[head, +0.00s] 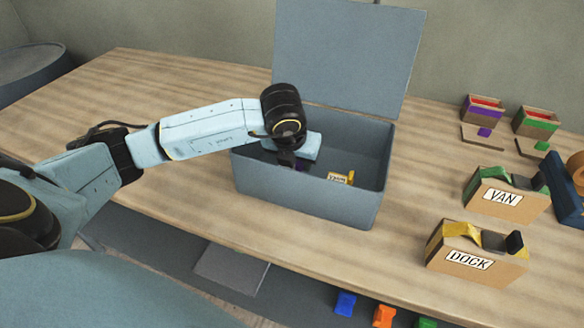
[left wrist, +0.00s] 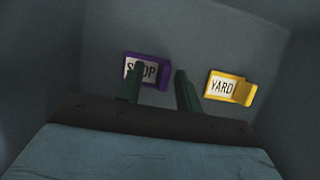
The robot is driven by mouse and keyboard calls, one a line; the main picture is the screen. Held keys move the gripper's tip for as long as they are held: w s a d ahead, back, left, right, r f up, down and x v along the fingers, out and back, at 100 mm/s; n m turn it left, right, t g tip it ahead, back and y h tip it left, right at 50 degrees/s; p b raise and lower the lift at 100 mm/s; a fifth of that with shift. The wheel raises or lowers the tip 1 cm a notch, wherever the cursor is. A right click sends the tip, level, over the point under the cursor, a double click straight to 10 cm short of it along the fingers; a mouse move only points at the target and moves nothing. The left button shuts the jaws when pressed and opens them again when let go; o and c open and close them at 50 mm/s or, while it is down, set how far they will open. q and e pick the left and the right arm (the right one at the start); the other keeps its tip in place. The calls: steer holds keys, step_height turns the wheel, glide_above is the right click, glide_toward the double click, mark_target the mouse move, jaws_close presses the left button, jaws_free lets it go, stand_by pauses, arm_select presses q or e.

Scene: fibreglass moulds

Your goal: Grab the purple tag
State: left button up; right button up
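The purple tag (left wrist: 162,70) lies on the floor of the grey-blue box, with a white label partly hidden by a finger; the letters S and OP show. In the head view only a small purple bit shows beside my gripper. My left gripper (head: 287,160) reaches down inside the box (head: 300,198). In the left wrist view its two dark green fingers (left wrist: 160,76) are apart with nothing held. The left finger overlaps the purple tag in the picture; the right finger is right of it. Contact cannot be told. My right gripper is not in view.
A yellow YARD tag (left wrist: 242,92) lies right of the purple one. The box's lid (head: 348,55) stands open behind. Cardboard boxes marked VAN (head: 485,205) and DOCK (head: 445,262) stand to the right. The table (head: 120,95) left of the box is clear.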

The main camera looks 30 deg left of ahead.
arm_select(q)
steer(key=shift+f, duration=0.2)
jaws_close()
